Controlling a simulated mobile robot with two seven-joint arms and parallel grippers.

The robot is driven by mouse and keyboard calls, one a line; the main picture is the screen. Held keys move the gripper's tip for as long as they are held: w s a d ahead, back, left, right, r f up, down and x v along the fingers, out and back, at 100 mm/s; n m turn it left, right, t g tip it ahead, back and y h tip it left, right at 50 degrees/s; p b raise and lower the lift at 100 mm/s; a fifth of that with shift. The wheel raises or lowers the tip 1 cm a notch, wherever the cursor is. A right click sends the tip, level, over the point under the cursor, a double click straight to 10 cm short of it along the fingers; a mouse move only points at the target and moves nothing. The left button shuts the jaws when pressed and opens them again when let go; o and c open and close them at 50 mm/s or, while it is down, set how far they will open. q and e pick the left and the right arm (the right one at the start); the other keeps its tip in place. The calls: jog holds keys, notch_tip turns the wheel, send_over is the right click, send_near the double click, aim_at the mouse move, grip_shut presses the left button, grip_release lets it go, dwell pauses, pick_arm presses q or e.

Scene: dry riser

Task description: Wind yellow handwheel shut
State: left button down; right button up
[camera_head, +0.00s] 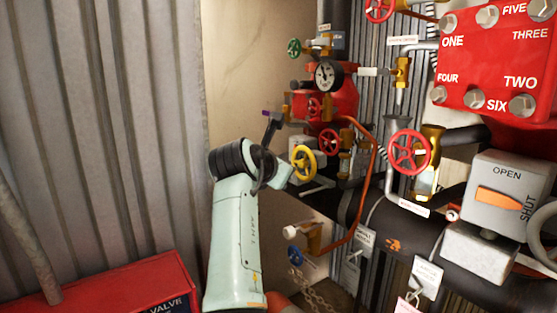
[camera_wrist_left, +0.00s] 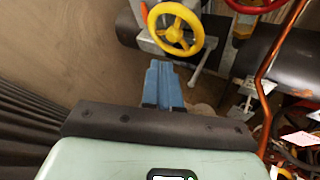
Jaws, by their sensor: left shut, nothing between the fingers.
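The yellow handwheel (camera_head: 303,163) is just right of my left wrist in the head view. In the left wrist view the yellow handwheel (camera_wrist_left: 176,41) stands at the top, with its rim, spokes and hub in sight. My left gripper (camera_wrist_left: 161,68) has its blue fingers together and empty. They point up the picture toward the wheel, and their tips show just below its lower rim. I cannot tell whether they touch it. In the head view my wrist hides most of the fingers. My right gripper is in neither view.
Red handwheels (camera_head: 330,141) (camera_head: 410,151), a green one (camera_head: 294,47) and a blue one (camera_head: 295,257) surround the area. A copper pipe (camera_head: 372,180) curves right of the yellow wheel. A black pipe (camera_head: 400,222) runs below. A red box (camera_head: 120,290) stands at lower left.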

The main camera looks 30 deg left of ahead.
pick_arm(q)
jog(key=w+f+n, duration=0.1)
jog(key=w+d+f+n, duration=0.1)
jog(key=w+n, duration=0.1)
jog(key=w+d+f+n, duration=0.1)
jog(key=shift+w+f+n, duration=0.2)
jog(key=shift+n, duration=0.2)
jog(key=r, duration=0.1)
jog(key=d+r+p, duration=0.1)
jog(key=r, duration=0.1)
jog(key=shift+s+r, duration=0.15)
jog(key=shift+s, duration=0.05)
jog(key=shift+a+r, duration=0.15)
jog(key=shift+r, duration=0.15)
jog(key=shift+w, duration=0.55)
jog(key=shift+a, duration=0.15)
jog(key=shift+s+a+r, duration=0.15)
jog(key=shift+r, duration=0.2)
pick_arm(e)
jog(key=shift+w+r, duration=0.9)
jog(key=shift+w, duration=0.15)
